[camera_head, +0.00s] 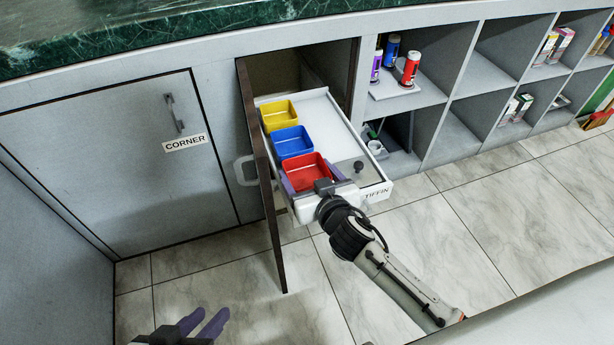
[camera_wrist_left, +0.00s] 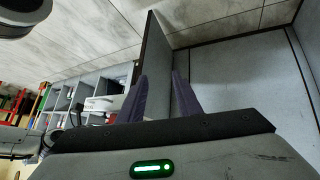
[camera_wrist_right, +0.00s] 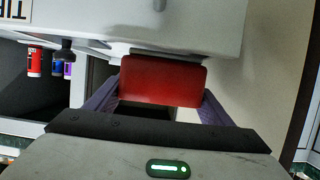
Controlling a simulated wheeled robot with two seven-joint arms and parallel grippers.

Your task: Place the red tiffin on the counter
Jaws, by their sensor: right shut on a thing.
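The red tiffin (camera_head: 305,171) is an open-topped box at the near end of the pulled-out white drawer tray (camera_head: 345,135). My right gripper (camera_head: 312,181) is shut on it, a finger at each side; the right wrist view shows the red tiffin (camera_wrist_right: 163,82) between the fingers. I cannot tell whether it is lifted off the tray. My left gripper (camera_head: 208,322) is open and empty, low in front of the cabinet; its spread fingers also show in the left wrist view (camera_wrist_left: 160,80). The green marble counter (camera_head: 130,35) runs along the top left.
A blue box (camera_head: 292,141) and a yellow box (camera_head: 278,115) stand behind in the tray. An open cabinet door (camera_head: 262,175) stands left of the tray. Shelves at right hold red, blue and purple cans (camera_head: 411,68). The visible counter stretch is bare. The tiled floor (camera_head: 460,230) is clear.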

